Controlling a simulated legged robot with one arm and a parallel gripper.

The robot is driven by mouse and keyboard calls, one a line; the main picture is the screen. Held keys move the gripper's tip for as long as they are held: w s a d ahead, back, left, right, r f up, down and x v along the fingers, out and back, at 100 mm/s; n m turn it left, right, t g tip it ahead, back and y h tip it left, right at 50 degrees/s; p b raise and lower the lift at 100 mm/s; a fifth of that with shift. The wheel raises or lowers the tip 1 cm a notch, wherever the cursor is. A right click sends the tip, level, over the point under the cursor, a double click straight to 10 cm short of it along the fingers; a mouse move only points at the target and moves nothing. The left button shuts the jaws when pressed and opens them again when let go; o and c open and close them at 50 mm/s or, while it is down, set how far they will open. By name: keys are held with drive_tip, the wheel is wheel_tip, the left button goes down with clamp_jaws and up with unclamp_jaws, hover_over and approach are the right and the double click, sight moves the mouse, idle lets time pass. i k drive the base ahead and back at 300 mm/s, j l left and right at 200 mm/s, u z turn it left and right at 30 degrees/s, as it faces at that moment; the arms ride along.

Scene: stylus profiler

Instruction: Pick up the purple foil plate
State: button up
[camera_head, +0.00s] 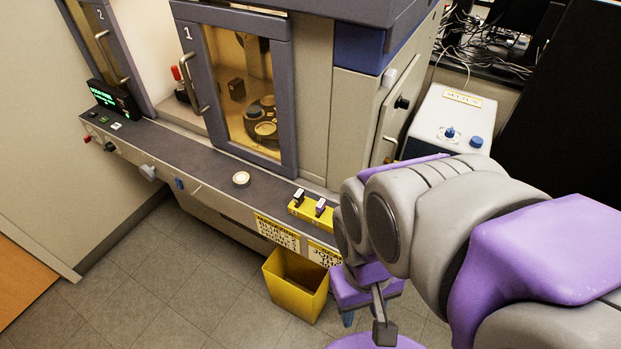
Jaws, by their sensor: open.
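A small upright piece with a purple face and a pale edge, which looks like the purple foil plate (320,207), stands in the right part of a yellow holder (308,215) on the machine's front ledge. A similar dark piece (299,196) stands to its left in the same holder. My gripper (366,325) is low in the picture, right of and below the holder, apart from the plate. It is open, with nothing seen between its fingers. My arm hides part of it and the ledge's right end.
A round pale disc (241,179) lies on the ledge (215,172). The machine's glass door marked 1 (243,90) stands behind. A white box with blue knobs (448,122) is at right.

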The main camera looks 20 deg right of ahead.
sight(320, 207)
drive_tip(key=l+u, duration=0.65)
drive_tip(key=u, duration=0.25)
drive_tip(key=k+l+u, duration=0.1)
drive_tip(key=l+u, duration=0.2)
drive_tip(key=u, duration=0.15)
drive_tip(key=k+l, duration=0.15)
drive_tip(key=l, duration=0.2)
drive_tip(key=k+l+u, duration=0.1)
drive_tip(key=l, duration=0.3)
drive_tip(key=k+l, duration=0.25)
drive_tip(key=i+l+u, duration=0.05)
drive_tip(key=l, duration=0.05)
